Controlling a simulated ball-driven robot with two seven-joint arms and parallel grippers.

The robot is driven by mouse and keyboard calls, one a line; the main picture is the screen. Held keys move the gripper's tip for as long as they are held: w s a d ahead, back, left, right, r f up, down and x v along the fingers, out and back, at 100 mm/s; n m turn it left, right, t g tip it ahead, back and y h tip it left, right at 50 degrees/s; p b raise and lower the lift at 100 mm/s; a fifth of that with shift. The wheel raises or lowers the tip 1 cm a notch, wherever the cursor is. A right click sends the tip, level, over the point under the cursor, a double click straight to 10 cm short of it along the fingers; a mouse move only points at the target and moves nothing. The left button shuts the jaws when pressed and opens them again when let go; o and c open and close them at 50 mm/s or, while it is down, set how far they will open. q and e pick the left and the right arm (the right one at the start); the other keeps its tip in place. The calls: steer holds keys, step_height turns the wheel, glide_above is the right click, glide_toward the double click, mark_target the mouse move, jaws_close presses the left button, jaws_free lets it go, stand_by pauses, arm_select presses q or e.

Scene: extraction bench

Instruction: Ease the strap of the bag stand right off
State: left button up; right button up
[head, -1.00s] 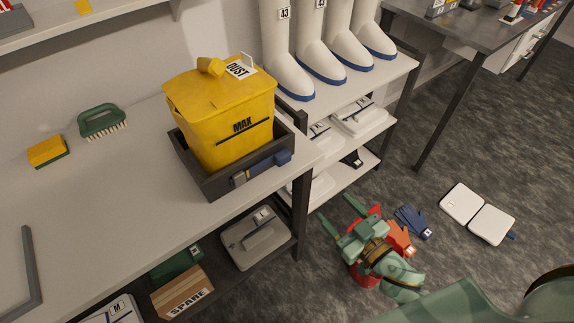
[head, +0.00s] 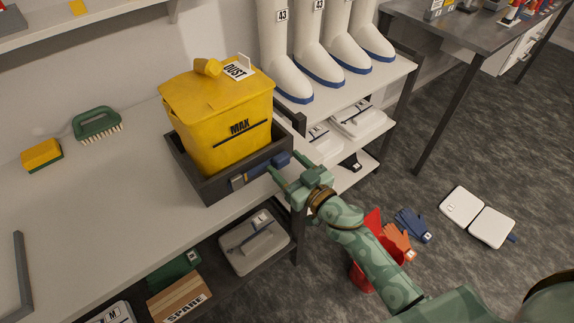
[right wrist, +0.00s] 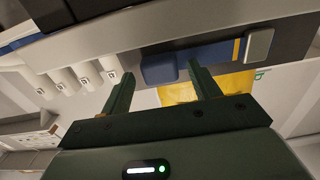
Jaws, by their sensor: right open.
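The bag stand (head: 206,188) is a dark grey open frame on the bench, with a yellow bag (head: 222,125) marked MAX upright in it. A blue strap (head: 278,161) with a grey buckle runs along its front wall; the strap lies flat there. In the right wrist view, the strap (right wrist: 210,54) has a thicker blue end tab (right wrist: 159,68) and a grey buckle (right wrist: 259,43). My right gripper (head: 284,164) is open at the strap's right end. In the right wrist view, the tab shows between its fingertips (right wrist: 161,72); I cannot tell whether they touch it. My left gripper is out of view.
A green brush (head: 97,123) and yellow sponge (head: 42,155) lie left on the bench (head: 100,210). White boots (head: 290,75) stand on a rack behind. A red bin (head: 362,275) and gloves (head: 412,224) are on the floor below my right arm.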

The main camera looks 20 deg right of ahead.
steer(key=shift+w+a, duration=0.15)
steer(key=shift+w, duration=0.1)
steer(key=shift+c, duration=0.3)
jaws_close()
steer(key=a, duration=0.2)
steer(key=s+a, duration=0.1)
steer(key=a, duration=0.1)
steer(key=s+a+p, duration=0.1)
steer(key=a, duration=0.1)
steer(key=shift+s+a, duration=0.25)
steer(key=shift+a, duration=0.05)
steer(key=shift+o, duration=0.3)
jaws_free()
steer(key=shift+d, duration=0.1)
